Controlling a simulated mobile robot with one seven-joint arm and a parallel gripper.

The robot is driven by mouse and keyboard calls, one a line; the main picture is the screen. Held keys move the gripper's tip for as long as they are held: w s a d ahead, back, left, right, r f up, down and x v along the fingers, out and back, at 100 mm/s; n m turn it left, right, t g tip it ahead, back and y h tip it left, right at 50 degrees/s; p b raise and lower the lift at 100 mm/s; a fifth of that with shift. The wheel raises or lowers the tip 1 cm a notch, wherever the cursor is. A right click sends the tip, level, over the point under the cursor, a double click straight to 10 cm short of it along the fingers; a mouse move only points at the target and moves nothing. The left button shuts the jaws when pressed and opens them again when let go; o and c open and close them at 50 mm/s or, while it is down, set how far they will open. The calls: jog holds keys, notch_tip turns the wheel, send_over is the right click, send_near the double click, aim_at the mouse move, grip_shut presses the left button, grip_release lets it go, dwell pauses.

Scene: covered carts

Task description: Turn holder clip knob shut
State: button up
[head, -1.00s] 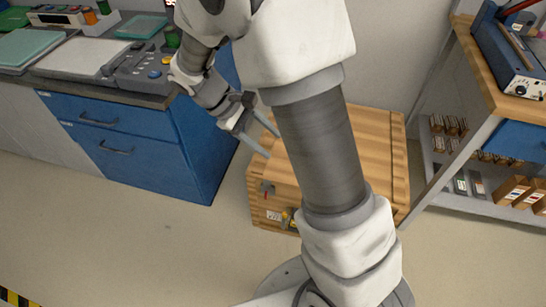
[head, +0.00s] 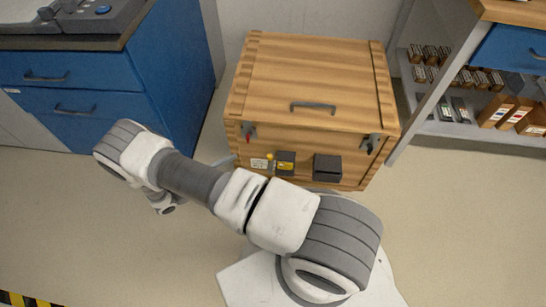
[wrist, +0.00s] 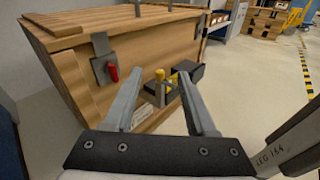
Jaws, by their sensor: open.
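A wooden box (head: 310,85) with a lid stands on the floor. Low on the left of its front is a small dark holder (head: 286,163) with a yellow patch, and a yellow knob (head: 269,157) beside it. In the wrist view, the yellow knob (wrist: 160,76) and dark holder (wrist: 158,97) show between and beyond the fingers of my gripper (wrist: 160,98). The gripper is open and empty, facing the box front and apart from the knob, as far as I can tell. In the head view my arm mostly hides it. I cannot tell whether the clip is shut.
Red-handled latches hang on the box front at left (head: 249,132) and right (head: 370,143). A black block (head: 328,168) sticks out right of the holder. A blue drawer cabinet (head: 110,95) stands left and a shelf cart (head: 470,110) right.

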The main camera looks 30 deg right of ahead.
aim_at(270, 162)
notch_tip(270, 162, down, 6)
jog(key=s+f+n+t+b, duration=0.1)
jog(key=s+n+t, duration=0.1)
jog(key=n+t, duration=0.1)
jog(key=shift+h, duration=0.4)
jog(key=b+x, duration=0.2)
jog(key=x, duration=1.5)
jog(key=shift+s+d+r+b, duration=0.15)
jog(key=shift+d+b, duration=0.1)
jog(key=shift+b, duration=0.15)
grip_shut()
